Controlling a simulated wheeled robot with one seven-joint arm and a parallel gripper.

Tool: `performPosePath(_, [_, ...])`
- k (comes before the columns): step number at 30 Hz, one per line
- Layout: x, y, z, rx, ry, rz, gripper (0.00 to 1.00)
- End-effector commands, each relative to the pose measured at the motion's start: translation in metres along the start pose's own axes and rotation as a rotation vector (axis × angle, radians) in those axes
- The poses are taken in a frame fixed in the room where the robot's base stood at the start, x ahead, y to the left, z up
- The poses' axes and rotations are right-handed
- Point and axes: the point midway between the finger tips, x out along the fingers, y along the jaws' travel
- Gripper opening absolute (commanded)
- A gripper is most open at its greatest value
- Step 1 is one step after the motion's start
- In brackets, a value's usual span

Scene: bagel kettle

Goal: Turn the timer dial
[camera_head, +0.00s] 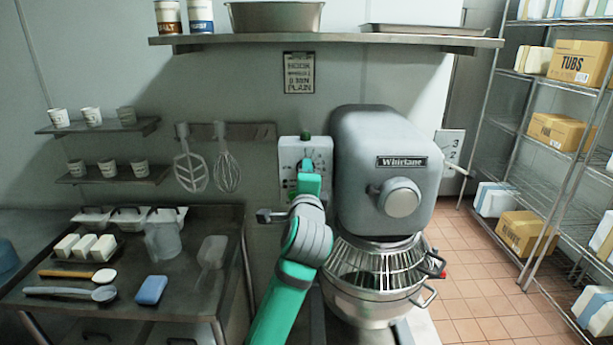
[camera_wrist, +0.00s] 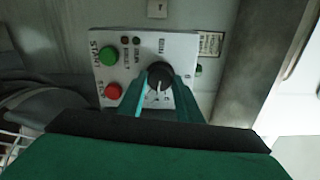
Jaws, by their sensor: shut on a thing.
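The timer dial (camera_wrist: 160,76) is a round black knob with a white pointer line, on a pale control panel (camera_wrist: 190,47). In the wrist view my gripper (camera_wrist: 160,88) has its two teal fingers on either side of the dial, shut on it. A green button (camera_wrist: 109,56) and a red button (camera_wrist: 113,91) sit left of the dial on the same panel. In the head view the panel (camera_head: 318,150) is on the wall left of the mixer, and my gripper (camera_head: 307,166) covers the dial there.
The large grey mixer (camera_head: 375,150) with its wire guard and bowl (camera_head: 370,308) stands right beside my arm. A whisk (camera_head: 227,172) and a flat beater (camera_head: 187,165) hang to the left. A steel table (camera_head: 215,290) with tools is at lower left.

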Motion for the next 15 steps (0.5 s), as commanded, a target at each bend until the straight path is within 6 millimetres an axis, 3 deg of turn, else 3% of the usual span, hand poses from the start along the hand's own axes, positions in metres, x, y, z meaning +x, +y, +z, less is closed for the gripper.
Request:
performPosePath(9, [0.0000, 0.0013, -0.0007, 0.000, 0.001, 0.003, 0.09])
performPosePath(10, [0.0000, 0.0013, -0.0007, 0.000, 0.001, 0.003, 0.34])
performPosePath(12, [0.0000, 0.0011, -0.0007, 0.000, 0.001, 0.003, 0.51])
performPosePath(15, [0.0000, 0.0009, -0.0005, 0.000, 0.001, 0.002, 0.51])
